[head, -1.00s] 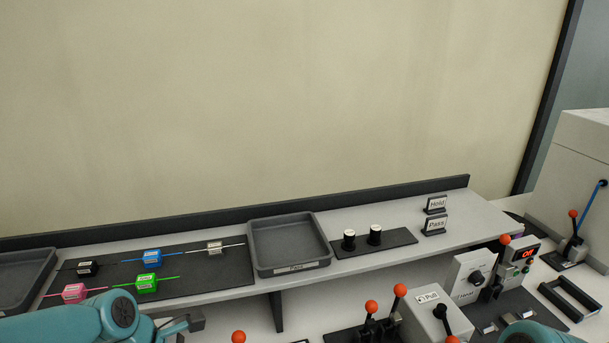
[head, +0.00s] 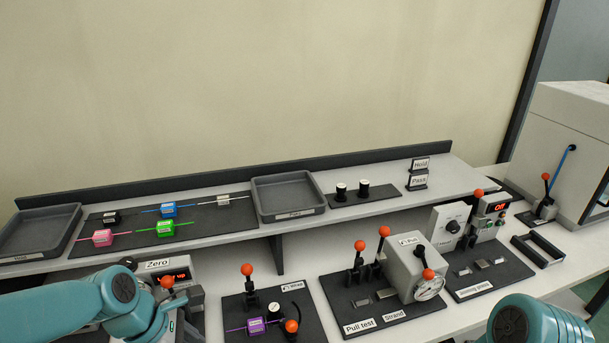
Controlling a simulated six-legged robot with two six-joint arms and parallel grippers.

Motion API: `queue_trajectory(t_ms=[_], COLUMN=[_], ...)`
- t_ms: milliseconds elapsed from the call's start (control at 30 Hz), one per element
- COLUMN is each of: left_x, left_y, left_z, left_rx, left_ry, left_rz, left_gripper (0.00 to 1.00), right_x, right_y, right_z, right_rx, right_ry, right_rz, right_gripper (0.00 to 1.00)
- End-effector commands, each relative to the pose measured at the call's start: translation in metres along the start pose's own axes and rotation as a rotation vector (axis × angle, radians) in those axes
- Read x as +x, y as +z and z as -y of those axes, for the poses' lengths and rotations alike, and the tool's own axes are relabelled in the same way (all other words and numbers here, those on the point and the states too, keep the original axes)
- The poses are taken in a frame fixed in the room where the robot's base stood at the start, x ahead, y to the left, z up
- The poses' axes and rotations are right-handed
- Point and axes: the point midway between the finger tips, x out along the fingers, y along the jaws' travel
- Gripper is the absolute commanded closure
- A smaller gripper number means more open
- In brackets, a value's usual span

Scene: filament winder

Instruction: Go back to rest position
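My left arm comes in at the lower left, in front of the Zero box. My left gripper (head: 192,302) is a small dark shape at its end, largely hidden by the arm; its fingers are not clear. I see nothing held in it. Only a teal part of my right arm shows at the lower right edge, and my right gripper is out of view.
A wheel station (head: 231,312) with a purple block, a Pull test station (head: 337,290) and a Heat box (head: 444,221) fill the bench. Trays (head: 290,212) and coloured blocks sit on the shelf.

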Motion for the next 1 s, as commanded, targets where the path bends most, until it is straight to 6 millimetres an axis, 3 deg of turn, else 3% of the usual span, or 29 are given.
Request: queue_trajectory(t_ms=[167,467,667,767,900,1000], left_x=[-0.001,0.082,0.146,0.189,0.244,0.264], left_y=[-0.001,-0.024,-0.04,-0.05,-0.066,-0.071], left_z=[0.01,0.044,0.091,0.125,0.175,0.19], left_rx=[0.001,-0.044,0.047,0.207,0.619,0.961], left_ry=[0.001,-0.248,-0.37,-0.424,-0.425,-0.346], left_rz=[-0.001,-0.046,-0.054,-0.029,0.056,0.096], left_gripper=[0.41,0.41,0.41,0.41,0.41,0.41], right_x=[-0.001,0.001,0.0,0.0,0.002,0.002], right_y=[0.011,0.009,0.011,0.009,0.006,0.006], right_z=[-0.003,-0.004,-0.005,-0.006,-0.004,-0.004], right_rx=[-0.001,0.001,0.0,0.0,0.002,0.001], right_ry=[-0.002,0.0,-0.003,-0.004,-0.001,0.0], right_rz=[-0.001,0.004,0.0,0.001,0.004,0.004], right_gripper=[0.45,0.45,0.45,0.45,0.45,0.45])
